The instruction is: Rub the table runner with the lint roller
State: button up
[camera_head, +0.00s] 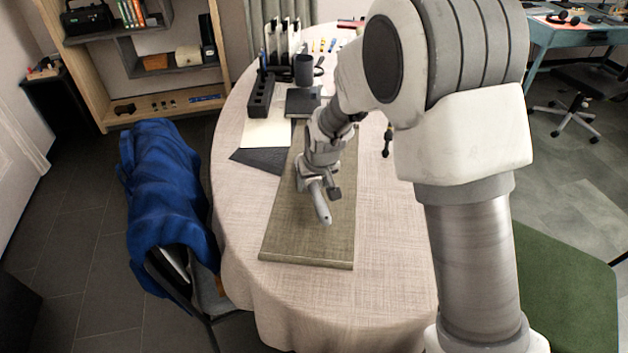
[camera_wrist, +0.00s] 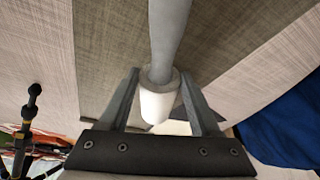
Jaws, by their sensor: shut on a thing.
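The table runner (camera_head: 300,240) is a long olive-brown woven strip lying flat on the cloth-covered round table. In the wrist view it is the darker band (camera_wrist: 108,40). My gripper (camera_head: 314,184) is over the middle of the runner, pointing down. It is shut on the lint roller (camera_head: 321,206), whose pale grey handle sticks out toward the front of the table. In the wrist view the lint roller's grey handle (camera_wrist: 169,35) and white roll (camera_wrist: 157,103) lie between the two fingers of my gripper (camera_wrist: 160,80). I cannot tell whether the roll touches the runner.
A dark organiser (camera_head: 261,95), a dark cup (camera_head: 304,70) and a dark notebook (camera_head: 302,101) stand beyond the runner. A small black tripod-like object (camera_head: 388,140) is right of it. A blue-draped chair (camera_head: 163,185) is at the left. The runner's front part is clear.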

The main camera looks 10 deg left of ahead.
jog(key=shift+s+f, duration=0.15)
jog(key=shift+s, duration=0.05)
jog(key=shift+w+r+p, duration=0.15)
jog(key=shift+r+p, duration=1.85)
jog(key=shift+r, duration=1.05)
jog(key=shift+r+p, duration=0.95)
jog(key=shift+r, duration=0.6)
